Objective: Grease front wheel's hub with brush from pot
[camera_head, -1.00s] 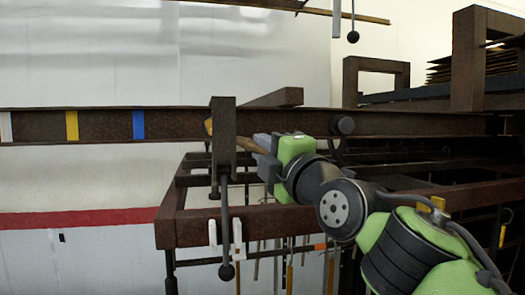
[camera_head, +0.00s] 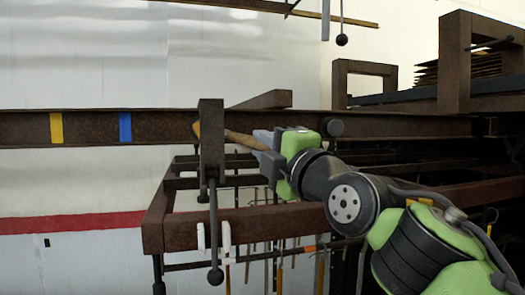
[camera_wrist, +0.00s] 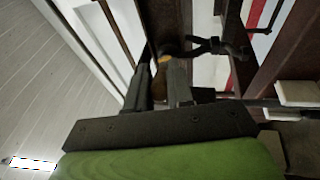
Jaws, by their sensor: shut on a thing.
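My gripper (camera_head: 268,150) is shut on the brush (camera_head: 244,140), whose tan wooden handle points left along the rail. A dark hanger (camera_head: 211,140) with a rod and ball hangs in front of the rail and hides part of the brush; an orange-tan bit shows at its left edge. In the wrist view, my gripper's fingers (camera_wrist: 163,88) close around the brush (camera_wrist: 160,75), with a yellow patch near its far end. I cannot make out the pot.
The brown rail (camera_head: 90,127) crosses the view, with a yellow band (camera_head: 56,128) and a blue band (camera_head: 125,127). A rusty frame (camera_head: 170,235) with hanging tools stands below it. Another ball weight (camera_head: 341,40) hangs above. A rack (camera_head: 452,65) stands at right.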

